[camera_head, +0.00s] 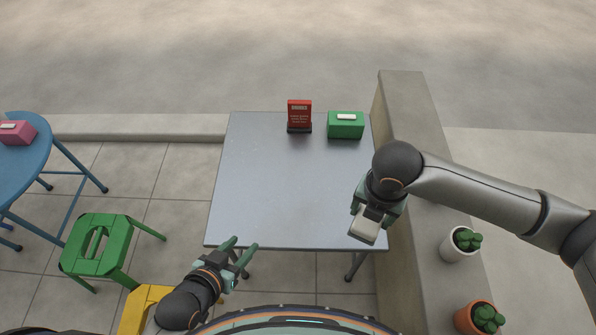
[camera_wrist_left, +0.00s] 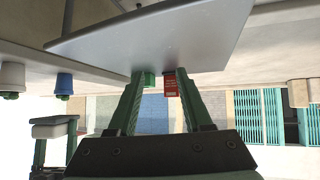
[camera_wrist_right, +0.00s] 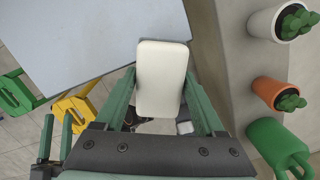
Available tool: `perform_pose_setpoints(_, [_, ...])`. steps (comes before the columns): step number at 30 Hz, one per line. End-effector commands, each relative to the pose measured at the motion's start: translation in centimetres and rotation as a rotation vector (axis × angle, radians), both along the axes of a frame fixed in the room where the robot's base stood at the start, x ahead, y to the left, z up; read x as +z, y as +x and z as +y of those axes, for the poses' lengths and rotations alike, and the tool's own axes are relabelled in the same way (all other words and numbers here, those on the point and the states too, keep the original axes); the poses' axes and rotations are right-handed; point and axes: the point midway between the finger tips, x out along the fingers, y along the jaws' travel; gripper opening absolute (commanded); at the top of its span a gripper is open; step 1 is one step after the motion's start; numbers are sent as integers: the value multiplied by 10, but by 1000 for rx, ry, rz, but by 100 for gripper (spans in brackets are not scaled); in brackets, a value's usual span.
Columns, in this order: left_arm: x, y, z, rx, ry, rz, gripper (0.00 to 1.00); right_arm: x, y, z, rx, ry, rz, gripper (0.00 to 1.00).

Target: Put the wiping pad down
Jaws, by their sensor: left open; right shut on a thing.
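The wiping pad (camera_head: 365,229) is a white rounded block held in my right gripper (camera_head: 372,212), over the front right corner of the grey table. In the right wrist view the pad (camera_wrist_right: 161,78) sits between the two green fingers of my right gripper (camera_wrist_right: 162,95), near the table edge. My left gripper (camera_head: 240,254) is open and empty, just in front of the table's front left edge. In the left wrist view its fingers (camera_wrist_left: 156,80) are apart with nothing between them. The grey table (camera_head: 270,190) has a bare middle and front.
A red sign (camera_head: 299,114) and a green box (camera_head: 346,125) stand at the table's back. A concrete wall (camera_head: 410,130) with potted plants (camera_head: 461,244) runs along the right. A green stool (camera_head: 100,250) and a blue table (camera_head: 22,165) with a pink box (camera_head: 16,133) are left.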

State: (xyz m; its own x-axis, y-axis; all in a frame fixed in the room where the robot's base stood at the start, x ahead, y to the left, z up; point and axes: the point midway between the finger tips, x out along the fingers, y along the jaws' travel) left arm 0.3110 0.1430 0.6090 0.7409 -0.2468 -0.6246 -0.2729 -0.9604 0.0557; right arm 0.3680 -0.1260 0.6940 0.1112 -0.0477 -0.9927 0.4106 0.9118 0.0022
Motion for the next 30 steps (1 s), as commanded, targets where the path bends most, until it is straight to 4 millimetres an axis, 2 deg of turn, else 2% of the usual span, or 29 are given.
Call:
perform_pose_setpoints(1, [-3, 0, 1, 0, 2, -3, 50, -10, -6, 5, 112, 2, 4, 20])
perform_pose_setpoints(6, [-4, 2, 2, 3, 1, -15, 50, -29, -16, 17, 472, 2, 2, 20])
perform_pose_setpoints(12, [-5, 2, 3, 5, 3, -20, 50, -41, -24, 27, 751, 1, 0, 20])
perform_pose_setpoints(17, [-7, 0, 4, 5, 3, -16, 50, -44, -27, 29, 842, -1, 1, 20])
perform_pose_setpoints(23, [-8, 1, 4, 5, 4, -25, 50, -47, -22, 28, 852, -2, 0, 20])
perform_pose_setpoints(27, [27, 28, 3, 1, -3, -179, 50, -56, -6, 23, 849, -3, -1, 20])
perform_pose_setpoints(30, [49, 41, 3, -4, -4, -283, 50, -62, 7, 18, 847, -2, 0, 20])
